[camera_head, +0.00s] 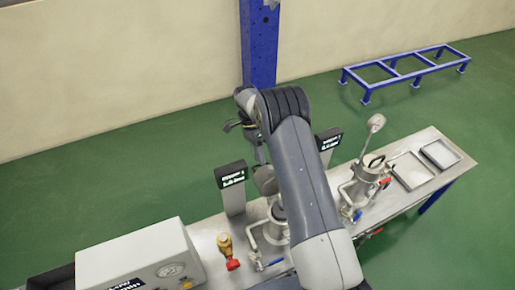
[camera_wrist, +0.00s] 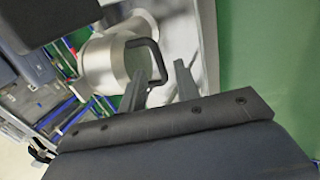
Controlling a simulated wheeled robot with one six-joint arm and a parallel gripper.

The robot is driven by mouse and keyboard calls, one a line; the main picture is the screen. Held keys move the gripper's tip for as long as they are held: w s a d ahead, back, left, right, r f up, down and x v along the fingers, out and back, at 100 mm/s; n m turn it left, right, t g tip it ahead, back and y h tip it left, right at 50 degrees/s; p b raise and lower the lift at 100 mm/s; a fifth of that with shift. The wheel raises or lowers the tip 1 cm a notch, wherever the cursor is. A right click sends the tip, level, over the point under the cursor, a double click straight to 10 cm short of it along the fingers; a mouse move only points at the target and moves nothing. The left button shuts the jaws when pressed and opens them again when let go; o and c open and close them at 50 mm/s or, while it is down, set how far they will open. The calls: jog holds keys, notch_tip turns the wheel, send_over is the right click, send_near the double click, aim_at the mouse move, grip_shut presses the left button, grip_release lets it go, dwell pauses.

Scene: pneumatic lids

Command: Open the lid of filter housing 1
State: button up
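One steel filter housing (camera_head: 272,232) is mostly hidden behind my arm in the head view. A round grey piece (camera_head: 265,180), possibly its lid, shows above it, partly covered. The wrist view shows a steel cylindrical part (camera_wrist: 103,65) with a black loop handle (camera_wrist: 146,46). My gripper (camera_wrist: 160,72) is open, its two fingers apart. The handle's right end appears between or just beyond the fingertips; I cannot tell whether they touch. The other housing (camera_head: 370,172) stands at the right with a raised piece above it. The sign lettering is too small to read surely.
Dark signs (camera_head: 230,175) stand behind the housings. A grey box with a gauge (camera_head: 140,262) and a brass fitting with a red handle (camera_head: 226,246) are at the left. Shallow trays (camera_head: 412,171) lie at the bench's right end. A blue frame (camera_head: 405,70) stands on the floor.

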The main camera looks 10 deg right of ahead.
jog(key=v, duration=1)
jog(key=shift+r, duration=0.25)
jog(key=shift+w, duration=0.15)
jog(key=shift+c, duration=0.5)
